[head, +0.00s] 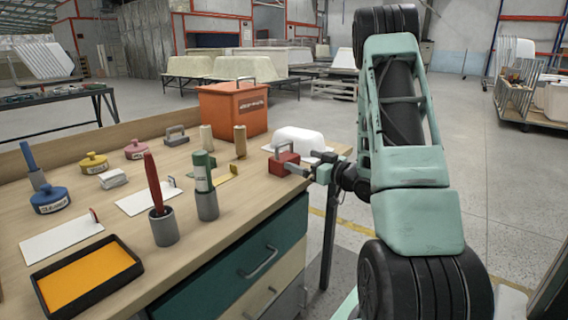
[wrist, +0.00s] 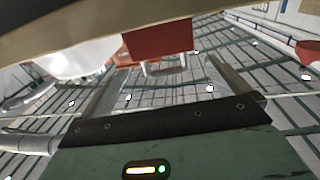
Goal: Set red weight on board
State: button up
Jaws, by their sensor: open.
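The red weight (head: 283,164), a block with a grey handle on top, stands at the right edge of the workbench. My gripper (head: 304,173) is just right of it, at about its height. In the wrist view the red weight (wrist: 158,40) and its handle show ahead, roughly between the spread fingers of my gripper (wrist: 168,70). The gripper is open; whether a finger touches the weight I cannot tell. Two flat white boards lie on the bench, one near the orange tray (head: 61,238) and one farther back (head: 140,200). Each has a small red upright tab.
A white tub shell (head: 298,142) is right behind the weight. A grey weight (head: 176,135), an orange box (head: 232,108), wooden and green cylinders, cups with a red marker (head: 154,182) and a green bottle (head: 202,170), lidded pots and an orange tray (head: 88,276) crowd the bench.

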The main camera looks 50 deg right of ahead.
aim_at(284, 156)
jog(key=w, duration=0.3)
jog(key=shift+w+a+r, duration=0.1)
jog(key=shift+w+a, duration=0.05)
jog(key=shift+w, duration=2.55)
jog(key=c, duration=1.8)
jog(key=shift+r, duration=0.25)
jog(key=shift+c, duration=0.8)
notch_tip(284, 156, up, 10)
jog(key=shift+f+p, duration=0.1)
jog(key=shift+p, duration=0.75)
jog(key=shift+s, duration=0.1)
